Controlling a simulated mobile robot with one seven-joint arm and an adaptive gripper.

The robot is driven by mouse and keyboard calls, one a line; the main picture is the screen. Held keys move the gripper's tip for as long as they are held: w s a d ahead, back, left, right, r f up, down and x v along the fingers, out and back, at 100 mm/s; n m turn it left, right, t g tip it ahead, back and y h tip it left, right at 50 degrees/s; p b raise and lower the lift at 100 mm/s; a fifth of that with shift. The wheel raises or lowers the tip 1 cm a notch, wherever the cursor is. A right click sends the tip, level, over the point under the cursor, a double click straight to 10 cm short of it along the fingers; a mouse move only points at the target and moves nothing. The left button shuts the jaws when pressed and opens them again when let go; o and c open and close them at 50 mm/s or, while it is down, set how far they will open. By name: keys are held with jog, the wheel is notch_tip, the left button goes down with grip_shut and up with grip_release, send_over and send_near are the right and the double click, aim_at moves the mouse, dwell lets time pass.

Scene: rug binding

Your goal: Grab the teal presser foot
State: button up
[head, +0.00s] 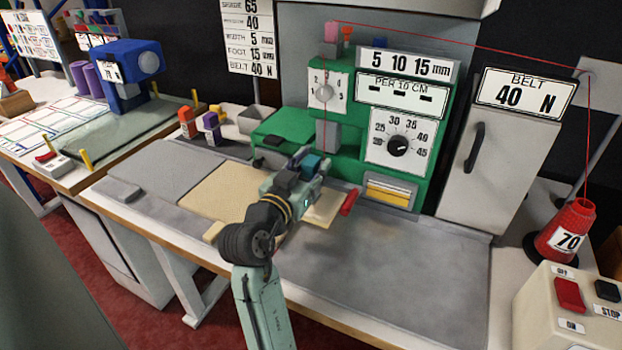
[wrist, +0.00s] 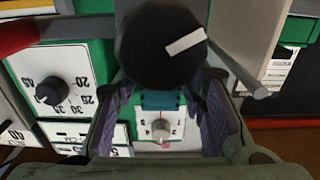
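The teal presser foot (head: 313,164) shows as a small teal block at my gripper, in front of the green sewing machine (head: 276,131). In the wrist view a teal block (wrist: 162,100) lies between my fingertips, its top partly covered by a black round part with a white strip (wrist: 160,45). My gripper (head: 308,172) is over the machine's bed, pointing toward the machine. In the wrist view its fingers (wrist: 163,103) stand apart on either side of the teal block, with a narrow gap visible at each side. Contact with it is not clear.
An orange block (head: 187,122) and a purple block (head: 211,126) stand at the left back of the table. A red-tipped lever (head: 349,202) sticks out just right of my gripper. A red thread cone (head: 567,232) stands at right. The grey tabletop (head: 400,265) is clear at front right.

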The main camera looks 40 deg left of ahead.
grip_shut()
dwell(0.5)
